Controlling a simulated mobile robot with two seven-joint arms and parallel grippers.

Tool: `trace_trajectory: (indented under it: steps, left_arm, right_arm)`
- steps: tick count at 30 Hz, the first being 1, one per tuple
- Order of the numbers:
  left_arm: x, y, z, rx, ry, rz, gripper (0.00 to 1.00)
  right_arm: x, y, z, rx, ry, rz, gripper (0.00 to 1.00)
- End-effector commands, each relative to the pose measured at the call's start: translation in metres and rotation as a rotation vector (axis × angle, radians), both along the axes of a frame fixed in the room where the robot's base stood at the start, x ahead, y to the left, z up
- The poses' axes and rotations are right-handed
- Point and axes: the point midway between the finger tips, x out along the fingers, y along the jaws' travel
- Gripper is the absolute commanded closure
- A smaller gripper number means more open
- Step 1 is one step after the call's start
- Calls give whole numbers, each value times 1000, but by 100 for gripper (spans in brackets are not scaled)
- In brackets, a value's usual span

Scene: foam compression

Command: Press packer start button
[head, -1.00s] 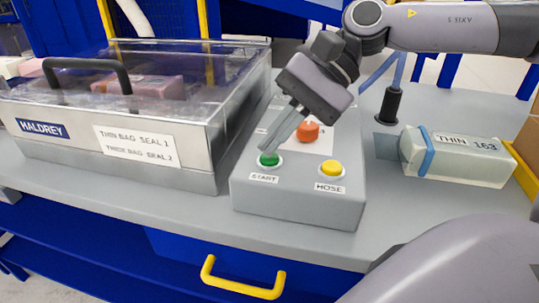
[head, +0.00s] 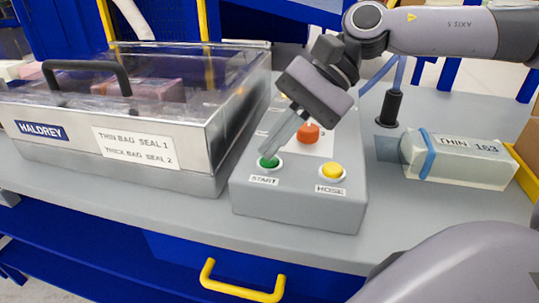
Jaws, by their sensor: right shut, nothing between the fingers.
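The green start button (head: 268,163) sits at the front left of the grey control box (head: 290,198), above a label reading START. My right gripper (head: 268,151) comes in from the upper right. Its fingers are shut and point down at the green button, with the tips at its upper edge. I cannot tell whether they touch it. The packer (head: 105,187) stands to the left, with a clear lid and a black handle. My left gripper is not in view.
A yellow button (head: 332,171) labelled HOSE and an orange-red button (head: 308,133) share the box. A THIN 163 bag (head: 462,163) with a blue band lies at the right. A black nozzle (head: 389,108) on a blue hose stands behind it. A yellow drawer handle (head: 242,284) is below.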

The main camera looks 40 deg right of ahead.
Motion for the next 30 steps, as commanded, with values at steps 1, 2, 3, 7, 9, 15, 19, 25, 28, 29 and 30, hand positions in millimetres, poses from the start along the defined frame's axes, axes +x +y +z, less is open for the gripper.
trace_trajectory:
  steps: [1, 2, 3, 7, 9, 15, 19, 25, 28, 29, 30]
  left_arm:
    - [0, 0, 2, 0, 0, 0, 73]
    - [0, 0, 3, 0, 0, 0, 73]
    - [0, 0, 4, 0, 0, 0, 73]
    - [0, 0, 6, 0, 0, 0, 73]
    - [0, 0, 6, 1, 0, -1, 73]
    - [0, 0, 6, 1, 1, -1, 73]
    - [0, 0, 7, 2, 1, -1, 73]
    - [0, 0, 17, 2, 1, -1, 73]
    - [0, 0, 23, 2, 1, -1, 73]
    - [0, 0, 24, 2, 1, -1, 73]
    - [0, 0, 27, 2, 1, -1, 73]
  right_arm:
    - [0, 0, 3, -1, 0, -1, 100]
    - [0, 0, 5, -1, 0, -1, 100]
    - [0, 0, 7, -1, -1, 0, 100]
    - [0, 0, 14, -1, -1, 0, 100]
    - [0, 0, 15, -1, -1, 0, 100]
    - [0, 0, 15, -1, -1, 0, 100]
    - [0, 0, 17, -1, -1, 0, 100]
    - [1, 0, 33, -1, -2, -1, 100]
    - [0, 0, 43, -1, -2, -1, 100]
    - [0, 0, 46, -1, -2, -1, 100]
    - [0, 0, 51, 0, -2, 0, 100]
